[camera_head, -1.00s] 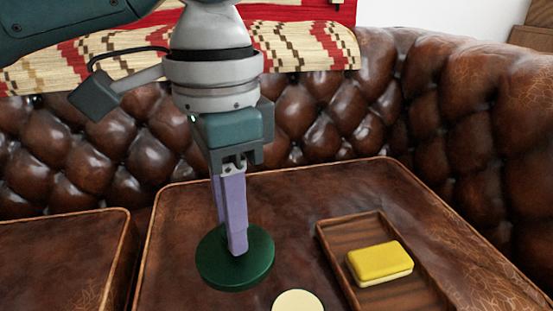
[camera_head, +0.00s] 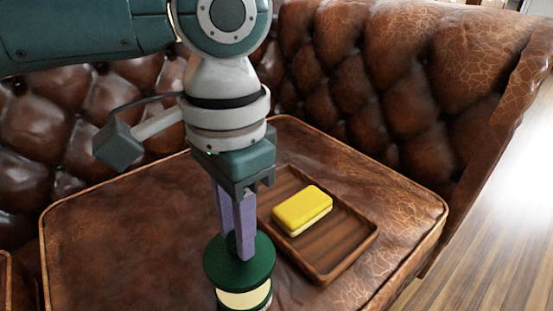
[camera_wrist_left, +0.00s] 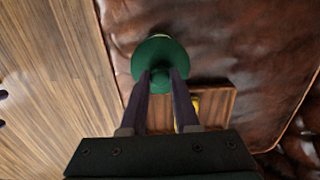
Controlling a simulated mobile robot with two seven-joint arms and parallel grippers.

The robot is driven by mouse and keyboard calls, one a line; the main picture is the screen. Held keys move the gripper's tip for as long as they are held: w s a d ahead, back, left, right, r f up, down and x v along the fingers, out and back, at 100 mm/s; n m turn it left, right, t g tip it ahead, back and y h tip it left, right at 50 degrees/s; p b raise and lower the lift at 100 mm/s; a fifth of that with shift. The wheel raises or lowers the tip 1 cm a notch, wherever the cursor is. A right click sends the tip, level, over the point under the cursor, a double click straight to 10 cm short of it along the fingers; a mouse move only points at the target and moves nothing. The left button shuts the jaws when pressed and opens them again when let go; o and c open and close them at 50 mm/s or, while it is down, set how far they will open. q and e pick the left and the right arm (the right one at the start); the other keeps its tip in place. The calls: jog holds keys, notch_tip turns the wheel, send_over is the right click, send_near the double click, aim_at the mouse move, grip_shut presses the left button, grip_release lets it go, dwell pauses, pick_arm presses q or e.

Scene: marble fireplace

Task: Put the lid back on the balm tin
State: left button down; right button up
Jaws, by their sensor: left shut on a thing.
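The lid (camera_head: 222,268) is a dark green disc held level by my left gripper (camera_head: 242,255). The purple fingers are shut on its middle. In the left wrist view the lid (camera_wrist_left: 160,52) shows between the fingertips, with a small green knob in the grip. The balm tin (camera_head: 245,298), green with a cream top, stands on the leather seat at the bottom edge of the head view. The lid hangs over the tin and hides the back of its top. A cream strip shows below the lid, so the lid appears raised. The exact gap is unclear. My right gripper is out of view.
A wooden tray (camera_head: 345,262) lies on the brown leather seat (camera_head: 120,235), right of the tin. A yellow block (camera_head: 302,208) with a pale base sits in it. The tufted backrest (camera_head: 400,90) rises behind. The seat is clear to the left.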

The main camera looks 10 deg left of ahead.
pick_arm(q)
notch_tip(320, 180, down, 3)
jog(key=b, duration=0.3)
jog(key=shift+f+b, duration=0.1)
jog(key=shift+b, duration=0.25)
jog(key=shift+f, duration=0.95)
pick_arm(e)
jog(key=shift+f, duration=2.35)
pick_arm(q)
jog(key=shift+r+p, duration=0.1)
jog(key=shift+p, duration=0.9)
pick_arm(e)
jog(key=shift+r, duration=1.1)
pick_arm(q)
jog(key=shift+f+p, duration=0.2)
jog(key=shift+p, duration=0.2)
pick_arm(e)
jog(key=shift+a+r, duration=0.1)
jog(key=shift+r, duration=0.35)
pick_arm(q)
jog(key=shift+p, duration=0.45)
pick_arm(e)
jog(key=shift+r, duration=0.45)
pick_arm(q)
jog(key=shift+c, duration=0.5)
grip_release()
